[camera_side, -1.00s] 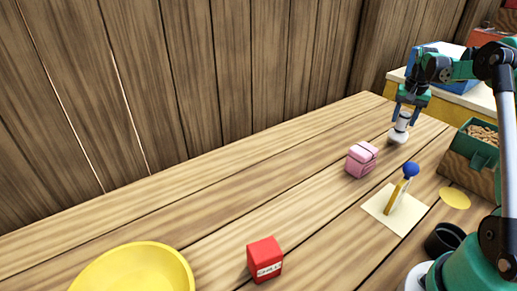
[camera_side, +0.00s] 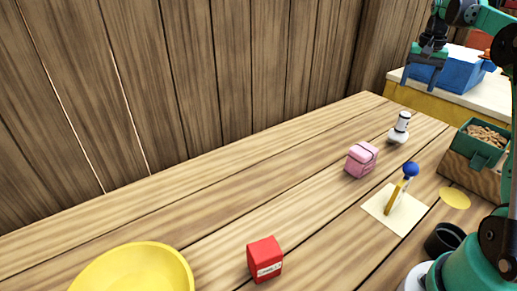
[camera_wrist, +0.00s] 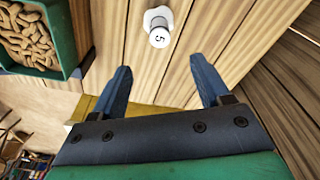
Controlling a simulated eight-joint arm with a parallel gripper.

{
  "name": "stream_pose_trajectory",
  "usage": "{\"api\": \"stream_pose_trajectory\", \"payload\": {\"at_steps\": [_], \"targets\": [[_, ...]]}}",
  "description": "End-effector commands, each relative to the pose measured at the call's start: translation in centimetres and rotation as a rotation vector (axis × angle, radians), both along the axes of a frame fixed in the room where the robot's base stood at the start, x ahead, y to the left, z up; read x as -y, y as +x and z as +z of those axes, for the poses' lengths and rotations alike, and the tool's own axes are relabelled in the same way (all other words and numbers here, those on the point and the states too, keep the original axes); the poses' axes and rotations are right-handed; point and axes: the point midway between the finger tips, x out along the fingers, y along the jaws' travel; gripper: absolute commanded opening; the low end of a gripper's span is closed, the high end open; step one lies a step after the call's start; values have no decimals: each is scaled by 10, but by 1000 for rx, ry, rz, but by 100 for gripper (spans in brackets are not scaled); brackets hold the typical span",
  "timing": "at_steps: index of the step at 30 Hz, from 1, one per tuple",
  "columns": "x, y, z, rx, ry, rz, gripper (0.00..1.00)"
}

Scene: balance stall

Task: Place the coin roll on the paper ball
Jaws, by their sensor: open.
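The coin roll (camera_side: 403,121), a small white cylinder with dark bands, stands roughly upright on the crumpled white paper ball (camera_side: 397,137) near the far right of the plank table. In the wrist view the coin roll (camera_wrist: 159,38) shows its end marked 5, and part of the paper ball (camera_wrist: 153,14) shows behind it. My gripper (camera_side: 422,80) is open and empty, raised above and beyond the coin roll, apart from it. In the wrist view the spread fingers of my gripper (camera_wrist: 161,66) have nothing between them.
A pink bundle (camera_side: 361,160) is nearest the paper ball. A paper sheet (camera_side: 377,206) carries a yellow stick (camera_side: 393,199) topped by a blue ball (camera_side: 411,169). A green box of peanuts (camera_side: 472,156) stands right. A red box (camera_side: 265,259) and yellow bowl (camera_side: 130,270) are in front.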

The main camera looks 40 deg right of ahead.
Motion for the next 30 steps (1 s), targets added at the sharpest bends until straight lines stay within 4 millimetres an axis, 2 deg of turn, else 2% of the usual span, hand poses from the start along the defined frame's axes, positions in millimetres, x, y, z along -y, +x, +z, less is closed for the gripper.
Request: {"api": "stream_pose_trajectory", "payload": {"at_steps": [5,8,11,14,15,17,21,24,27,30], "targets": [[-4,0,14,1,-2,6,70],[-19,9,21,14,-15,50,70],[-55,25,29,44,-48,156,70],[-108,39,35,94,-92,307,70],[-131,42,36,116,-111,372,70],[-165,42,35,152,-138,469,70],[-240,29,22,243,-193,687,70],[-284,12,5,310,-226,832,70],[-315,-5,-14,369,-251,949,70],[-335,-18,-29,411,-266,1030,70]]}}
